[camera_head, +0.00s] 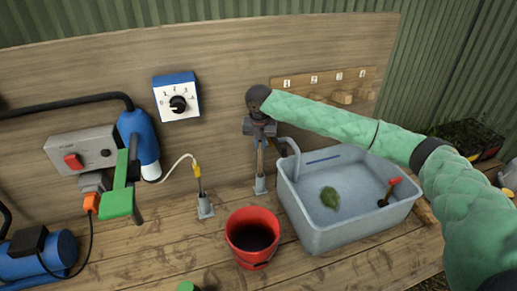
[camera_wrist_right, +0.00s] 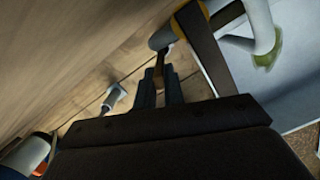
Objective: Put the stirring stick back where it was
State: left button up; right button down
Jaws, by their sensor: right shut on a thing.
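My right gripper (camera_head: 260,142) points down in front of the wooden back board, left of the grey basin. It is shut on the stirring stick (camera_head: 262,160), a thin brown stick that hangs below the fingers. In the right wrist view the stick (camera_wrist_right: 159,68) shows between the two dark fingers (camera_wrist_right: 160,90). A small grey holder (camera_head: 260,186) stands on the bench right under the gripper. I cannot tell whether the stick's lower end is inside it. The upper part of the stick is hidden by the gripper. My left gripper is not in view.
A red bucket (camera_head: 252,238) with dark contents stands in front. The grey basin (camera_head: 330,237) holds a leaf and a red-ended tool, with a tap beside the gripper. A second holder (camera_head: 205,207) carries a yellow-topped probe. A numbered peg rack (camera_head: 300,82) is behind my right arm.

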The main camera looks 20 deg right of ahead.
jog(key=shift+d+f, duration=0.1)
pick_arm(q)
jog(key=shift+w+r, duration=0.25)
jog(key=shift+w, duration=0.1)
pick_arm(e)
jog(key=shift+f, duration=0.15)
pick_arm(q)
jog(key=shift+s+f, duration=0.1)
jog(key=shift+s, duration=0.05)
pick_arm(e)
jog(key=c, duration=1.5)
grip_release()
jog(key=shift+s+r, duration=0.1)
jog(key=shift+r, duration=0.4)
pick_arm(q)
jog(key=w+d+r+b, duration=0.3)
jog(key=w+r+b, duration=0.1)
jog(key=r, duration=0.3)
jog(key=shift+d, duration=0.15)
pick_arm(e)
notch_tip(320, 180, up, 11)
jog(key=s, duration=0.1)
jog(key=shift+s+a, duration=0.3)
jog(key=shift+a, duration=0.05)
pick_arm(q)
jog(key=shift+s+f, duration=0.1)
pick_arm(e)
jog(key=shift+r, duration=0.15)
